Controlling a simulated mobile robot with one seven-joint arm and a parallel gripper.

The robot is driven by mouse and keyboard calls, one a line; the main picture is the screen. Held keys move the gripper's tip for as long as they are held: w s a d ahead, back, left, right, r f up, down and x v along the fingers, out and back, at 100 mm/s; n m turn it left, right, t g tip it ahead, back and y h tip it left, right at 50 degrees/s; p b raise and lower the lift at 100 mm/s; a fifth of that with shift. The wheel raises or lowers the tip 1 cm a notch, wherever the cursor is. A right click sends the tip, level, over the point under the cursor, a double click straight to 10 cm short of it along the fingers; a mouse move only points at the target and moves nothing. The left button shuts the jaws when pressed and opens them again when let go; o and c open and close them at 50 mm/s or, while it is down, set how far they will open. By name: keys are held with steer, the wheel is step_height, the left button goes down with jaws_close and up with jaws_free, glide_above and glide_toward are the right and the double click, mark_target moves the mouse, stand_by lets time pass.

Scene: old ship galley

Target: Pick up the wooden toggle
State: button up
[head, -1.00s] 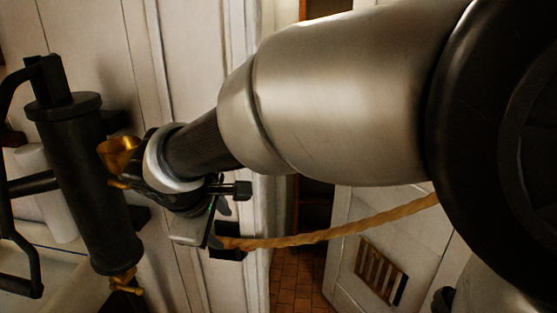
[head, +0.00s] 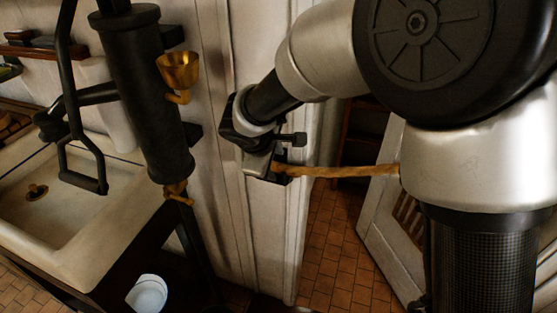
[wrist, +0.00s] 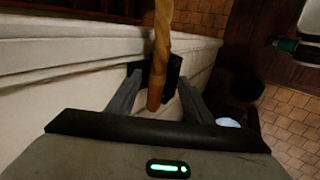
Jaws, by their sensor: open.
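The wooden toggle (wrist: 155,93) is a short brown rod at the near end of a twisted tan rope (wrist: 162,28) in the wrist view. It lies between the two open fingers of my gripper (wrist: 157,78), with a gap to the left finger; contact on the right is unclear. In the head view my gripper (head: 268,172) is beside the white door frame, at the left end of the rope (head: 345,170). The toggle itself is mostly hidden there by the gripper. The rope runs right until my arm covers it.
A black pump cylinder (head: 145,95) with a brass cup (head: 180,72) stands left of the gripper, by a pale sink (head: 75,233). A white panelled door (head: 378,232) stands to the right. Brick-coloured floor tiles (head: 335,245) show in the doorway. A white bowl (head: 148,293) is below.

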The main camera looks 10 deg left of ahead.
mark_target(276, 166)
steer(key=x, duration=0.4)
steer(key=shift+w+a+f, duration=0.15)
steer(key=shift+w+a, duration=0.1)
steer(key=shift+w, duration=0.1)
steer(key=c, duration=1.2)
steer(key=shift+o, duration=0.2)
